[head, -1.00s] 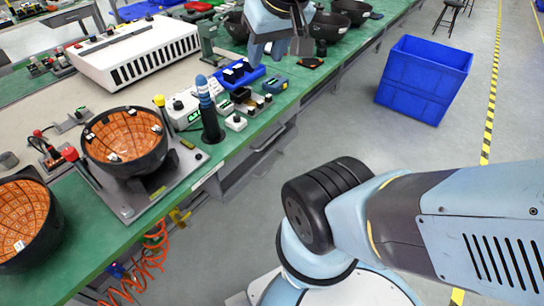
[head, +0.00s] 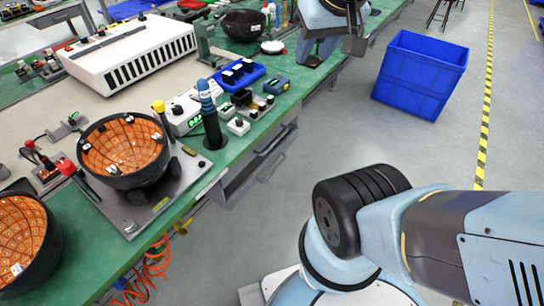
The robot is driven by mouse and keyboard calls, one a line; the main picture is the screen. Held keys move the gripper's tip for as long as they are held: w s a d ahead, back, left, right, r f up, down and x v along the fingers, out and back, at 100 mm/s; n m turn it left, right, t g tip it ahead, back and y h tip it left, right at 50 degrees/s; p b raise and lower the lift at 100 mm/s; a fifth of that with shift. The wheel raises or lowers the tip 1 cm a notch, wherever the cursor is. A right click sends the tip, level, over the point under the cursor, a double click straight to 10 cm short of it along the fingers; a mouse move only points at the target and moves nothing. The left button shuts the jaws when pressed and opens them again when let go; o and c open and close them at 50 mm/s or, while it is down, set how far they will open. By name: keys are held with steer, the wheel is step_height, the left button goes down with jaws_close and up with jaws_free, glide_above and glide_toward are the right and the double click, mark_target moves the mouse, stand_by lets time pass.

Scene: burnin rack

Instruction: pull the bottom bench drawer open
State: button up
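The grey drawer unit (head: 240,182) hangs under the green bench's front edge, left of the picture's middle. Two bar handles show on its front, one above the other. The bottom drawer (head: 258,172) is the lower one and looks closed, seen steeply from above. My gripper (head: 330,46) is at the top of the picture, over the bench's far edge, well beyond the drawers and apart from them. Its fingers are small and partly hidden by my arm, so their opening is unclear.
The green bench (head: 95,262) carries bowl-shaped fixtures (head: 125,150), a blue tray (head: 236,76) and a white box unit (head: 130,55). A blue bin (head: 420,75) stands on the floor at right. Orange coiled hoses (head: 150,270) hang below the bench. The floor before the drawers is clear.

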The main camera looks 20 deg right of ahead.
steer(key=w+d+f+m+g+y, duration=0.3)
steer(key=w+f+m+g, duration=0.3)
steer(key=w+f+m, duration=0.5)
steer(key=w+d+f+m+g+y, duration=0.1)
steer(key=w+d+f+m+y, duration=0.2)
steer(key=f+m, duration=0.3)
steer(key=w+d+f+m+y, duration=0.2)
steer(key=w+f+m, duration=0.15)
steer(key=f, duration=0.45)
steer(key=w+d+f+m+g+y, duration=0.1)
steer(key=w+d+f+m+y, duration=0.25)
steer(key=f, duration=0.35)
steer(key=s+d+f+m+t+y, duration=0.2)
steer(key=f+m, duration=0.6)
steer(key=f, duration=0.4)
steer(key=s+d+f+m+t+y, duration=0.1)
steer(key=f+m+t+y, duration=0.2)
steer(key=f+m, duration=0.65)
steer(key=w+a+f+n, duration=0.1)
steer(key=a+f, duration=0.3)
steer(key=a, duration=0.9)
steer(key=shift+w+f+n, duration=0.2)
steer(key=shift+w+n, duration=0.1)
steer(key=shift+n, duration=0.25)
steer(key=shift+c, duration=0.5)
jaws_close()
steer(key=shift+h, duration=0.25)
